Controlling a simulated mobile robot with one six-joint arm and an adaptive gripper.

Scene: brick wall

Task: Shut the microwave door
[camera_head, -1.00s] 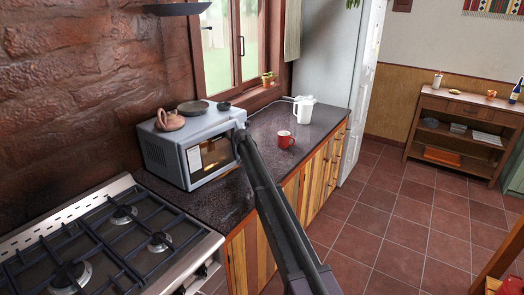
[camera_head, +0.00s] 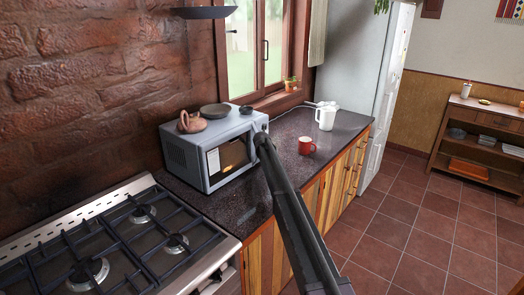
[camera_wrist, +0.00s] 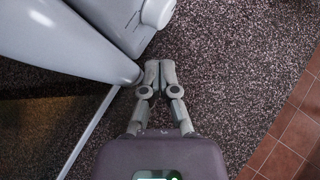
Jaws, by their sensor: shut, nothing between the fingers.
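The grey microwave (camera_head: 185,158) stands on the dark counter, its front facing right. Its door (camera_head: 213,162), with a white label and a lit window, looks nearly flush with the body; I cannot tell whether a small gap remains. My arm reaches to the right end of the microwave's front and hides part of it. In the wrist view my gripper (camera_wrist: 160,66) is shut and empty, with its fingertips close beside a smooth grey part of the microwave (camera_wrist: 75,35). I cannot tell whether they touch it.
A brown teapot (camera_head: 190,123), a grey plate (camera_head: 215,111) and a small dark bowl (camera_head: 246,109) sit on the microwave. A red mug (camera_head: 306,146) and white jug (camera_head: 326,118) stand on the counter to the right. A gas stove (camera_head: 115,240) is at the near left.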

